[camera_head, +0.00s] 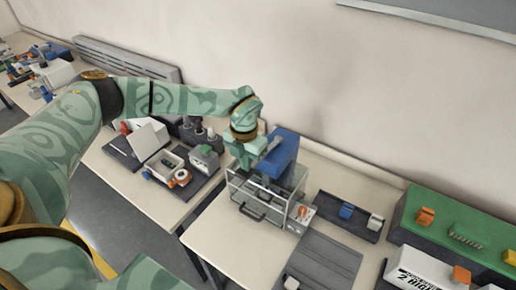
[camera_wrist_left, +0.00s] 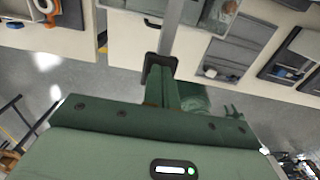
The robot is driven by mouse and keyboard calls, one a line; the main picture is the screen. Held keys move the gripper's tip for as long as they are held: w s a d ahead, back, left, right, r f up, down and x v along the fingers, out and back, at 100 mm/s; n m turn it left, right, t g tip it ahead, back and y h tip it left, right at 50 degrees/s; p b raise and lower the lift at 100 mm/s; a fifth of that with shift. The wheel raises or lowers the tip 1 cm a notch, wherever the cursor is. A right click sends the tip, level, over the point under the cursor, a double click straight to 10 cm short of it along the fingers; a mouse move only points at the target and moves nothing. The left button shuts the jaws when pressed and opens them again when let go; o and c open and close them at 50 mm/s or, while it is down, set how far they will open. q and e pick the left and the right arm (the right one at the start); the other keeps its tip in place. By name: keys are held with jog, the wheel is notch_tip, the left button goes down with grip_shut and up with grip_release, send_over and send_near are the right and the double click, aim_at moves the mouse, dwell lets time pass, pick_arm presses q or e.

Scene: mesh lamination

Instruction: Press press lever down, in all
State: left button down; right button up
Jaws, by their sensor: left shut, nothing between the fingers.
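The press is a blue body (camera_head: 283,153) on top of a clear-walled frame with a dark front handle, on the near table. A short grey bar (camera_head: 270,144), which looks like the press lever, sticks out at the blue body's upper left. My left gripper (camera_head: 246,160) is at the press's left, close to this bar; I cannot tell whether they touch. In the left wrist view its fingers (camera_wrist_left: 161,72) are shut and empty. A grey bar (camera_wrist_left: 182,28) with a dark block at its end shows just beyond the fingertips. My right gripper is out of view.
A small control box (camera_head: 301,216) stands at the press's right front. A grey mat (camera_head: 325,262), a dark tray (camera_head: 347,216) and a green-topped bin (camera_head: 460,235) lie further right.

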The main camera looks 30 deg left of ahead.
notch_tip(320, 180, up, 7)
jog(key=p, duration=0.6)
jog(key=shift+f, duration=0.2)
dwell(0.4)
